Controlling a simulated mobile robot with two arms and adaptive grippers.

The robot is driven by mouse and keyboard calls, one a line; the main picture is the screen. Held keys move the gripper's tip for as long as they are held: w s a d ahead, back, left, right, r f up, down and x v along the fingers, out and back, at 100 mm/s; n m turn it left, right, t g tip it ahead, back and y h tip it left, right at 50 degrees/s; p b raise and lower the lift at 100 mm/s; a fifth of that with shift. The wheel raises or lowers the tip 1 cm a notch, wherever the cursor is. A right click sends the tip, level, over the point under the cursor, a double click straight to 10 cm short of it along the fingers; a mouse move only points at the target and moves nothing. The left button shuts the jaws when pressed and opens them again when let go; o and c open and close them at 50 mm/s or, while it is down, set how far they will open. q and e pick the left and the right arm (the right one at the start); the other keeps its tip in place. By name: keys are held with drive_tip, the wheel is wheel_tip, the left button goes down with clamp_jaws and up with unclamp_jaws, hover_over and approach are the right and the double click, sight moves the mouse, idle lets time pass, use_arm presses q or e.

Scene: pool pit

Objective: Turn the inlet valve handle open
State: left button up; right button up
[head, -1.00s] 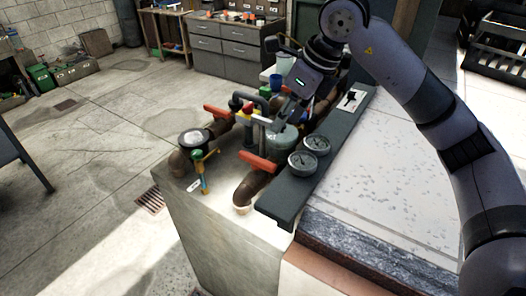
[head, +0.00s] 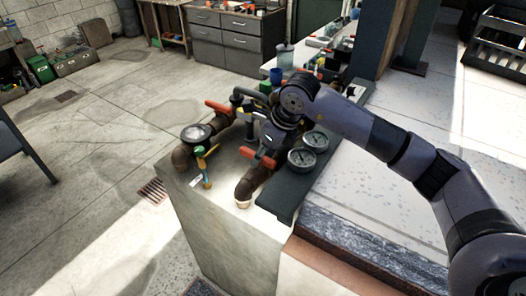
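Two red valve handles show on the brown pipework: one at the back left (head: 219,109) and one at the front (head: 268,162). I cannot tell from the picture which one is the inlet valve. My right gripper (head: 264,150) points down at the front red handle, and part of it crosses in front of the handle's middle. Its fingers are small and dark against the pipes, so I cannot tell whether they touch or grip the handle. The wrist hides part of the pipework behind. My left gripper is not in view.
A round gauge (head: 195,133) and a small green-and-yellow valve (head: 205,160) stand to the left. Two gauges (head: 302,158) sit by the dark panel (head: 290,197) to the right. The concrete block (head: 225,215) carries the pipes. Open floor lies left.

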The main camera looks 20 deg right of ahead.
clamp_jaws()
idle(0.4)
drive_tip(key=n+b, duration=0.2)
drive_tip(key=b, duration=0.1)
drive_tip(key=shift+w+d+f+n+g+y, duration=0.2)
drive_tip(key=shift+n+g+y, duration=0.1)
drive_tip(key=shift+n+y, duration=0.1)
drive_tip(key=n+b, duration=0.1)
drive_tip(key=n+g, duration=0.1)
drive_tip(key=n, duration=0.1)
drive_tip(key=n+b, duration=0.1)
drive_tip(key=shift+w+r+g+y+b, duration=0.2)
drive_tip(key=shift+w+g+y+b, duration=0.1)
drive_tip(key=shift+y+b, duration=0.1)
drive_tip(key=n+g, duration=0.1)
drive_tip(key=n, duration=0.2)
drive_tip(key=shift+w+d+b, duration=0.1)
drive_tip(key=shift+w+b, duration=0.1)
drive_tip(key=shift+b, duration=0.15)
drive_tip(key=n, duration=0.1)
drive_tip(key=n+g, duration=0.1)
drive_tip(key=n, duration=0.1)
drive_tip(key=shift+w+r, duration=0.1)
drive_tip(key=shift+w, duration=0.1)
drive_tip(key=n, duration=0.1)
drive_tip(key=n+g, duration=0.1)
drive_tip(key=n, duration=0.3)
drive_tip(key=shift+w+a+g+h, duration=0.2)
drive_tip(key=shift+w+g+h, duration=0.1)
drive_tip(key=shift+g+h, duration=0.1)
